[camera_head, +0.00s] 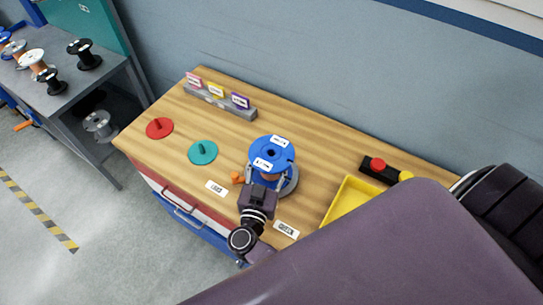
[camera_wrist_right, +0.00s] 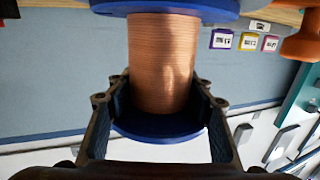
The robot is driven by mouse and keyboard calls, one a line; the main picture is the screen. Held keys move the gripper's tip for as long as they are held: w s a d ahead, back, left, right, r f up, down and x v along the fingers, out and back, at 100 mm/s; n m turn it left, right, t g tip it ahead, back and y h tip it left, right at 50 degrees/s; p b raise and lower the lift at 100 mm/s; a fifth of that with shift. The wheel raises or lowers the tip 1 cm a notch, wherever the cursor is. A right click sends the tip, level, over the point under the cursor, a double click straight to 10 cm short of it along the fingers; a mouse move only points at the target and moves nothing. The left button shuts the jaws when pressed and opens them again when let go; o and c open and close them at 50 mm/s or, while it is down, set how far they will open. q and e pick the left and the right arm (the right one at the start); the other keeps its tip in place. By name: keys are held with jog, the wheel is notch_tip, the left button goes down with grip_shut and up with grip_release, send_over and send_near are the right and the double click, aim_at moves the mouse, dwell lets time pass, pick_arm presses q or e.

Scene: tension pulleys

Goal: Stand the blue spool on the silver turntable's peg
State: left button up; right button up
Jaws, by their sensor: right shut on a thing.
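The blue spool (camera_head: 284,156), wound with copper-coloured wire, stands upright over the silver turntable (camera_head: 291,187). My right gripper (camera_head: 267,178) is shut on its wound middle from the near side. In the right wrist view the copper winding (camera_wrist_right: 162,65) is between the two fingers (camera_wrist_right: 160,105), with a blue flange at each end. The spool hides most of the turntable and its peg, so I cannot tell whether it is seated or held just above. My left gripper is not in view.
A teal disc (camera_head: 202,153) and a red disc (camera_head: 159,128), each with a peg, lie to the left. A yellow tray (camera_head: 345,200) and a black box with a red button (camera_head: 378,165) are to the right. A grey label rack (camera_head: 222,103) stands behind. An orange knob (camera_head: 237,178) sits beside the turntable.

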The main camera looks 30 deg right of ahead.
jog(key=shift+s+f, duration=0.15)
jog(key=shift+f, duration=0.15)
dwell(0.5)
jog(key=o, duration=1.8)
